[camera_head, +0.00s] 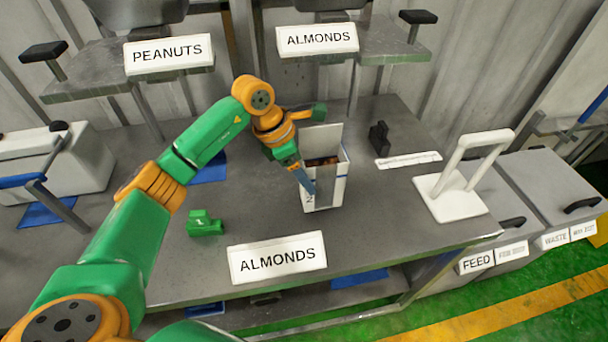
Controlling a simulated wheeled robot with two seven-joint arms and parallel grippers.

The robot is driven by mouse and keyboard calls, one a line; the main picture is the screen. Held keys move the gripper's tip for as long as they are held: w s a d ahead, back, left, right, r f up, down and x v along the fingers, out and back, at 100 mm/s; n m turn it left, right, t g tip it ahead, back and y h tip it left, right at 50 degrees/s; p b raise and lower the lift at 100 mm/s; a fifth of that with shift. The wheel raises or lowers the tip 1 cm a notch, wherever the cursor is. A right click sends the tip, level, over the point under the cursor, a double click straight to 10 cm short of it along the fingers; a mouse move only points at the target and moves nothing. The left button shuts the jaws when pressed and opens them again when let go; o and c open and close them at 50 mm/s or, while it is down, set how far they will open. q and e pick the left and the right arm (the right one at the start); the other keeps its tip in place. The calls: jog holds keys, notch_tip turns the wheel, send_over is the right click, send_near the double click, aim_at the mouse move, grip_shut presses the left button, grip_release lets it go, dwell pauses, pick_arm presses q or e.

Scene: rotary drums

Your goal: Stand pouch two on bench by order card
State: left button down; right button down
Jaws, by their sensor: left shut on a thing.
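Pouch two (328,190) is a white and grey open-topped pouch with a "2" on its front and brown contents inside. It is upright over the middle of the bench (380,235); I cannot tell whether its base touches the bench top. My left gripper (308,146) is shut on its left side, with a blue-tipped finger across the front left edge. The order card (278,258), a white sign reading ALMONDS, stands at the front edge of the bench, in front and to the left of the pouch. My right gripper is not in view.
A black holder (379,137), a white label strip (408,160) and a white stand (452,195) are to the right. PEANUTS (168,54) and ALMONDS (317,39) signs hang behind. FEED (477,261) and WASTE (555,239) bins stand right.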

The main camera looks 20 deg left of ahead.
pick_arm(q)
notch_tip(320, 180, down, 3)
jog(key=shift+f+p, duration=0.15)
jog(key=shift+p, duration=0.8)
jog(key=shift+w+f, duration=0.1)
jog(key=shift+f, duration=0.1)
grip_release()
jog(key=shift+r, duration=0.25)
jog(key=shift+a+r+b, duration=0.15)
jog(key=shift+r+b, duration=0.15)
jog(key=b+v, duration=0.1)
jog(key=v, duration=1)
jog(key=shift+b, duration=0.35)
jog(key=shift+r, duration=0.1)
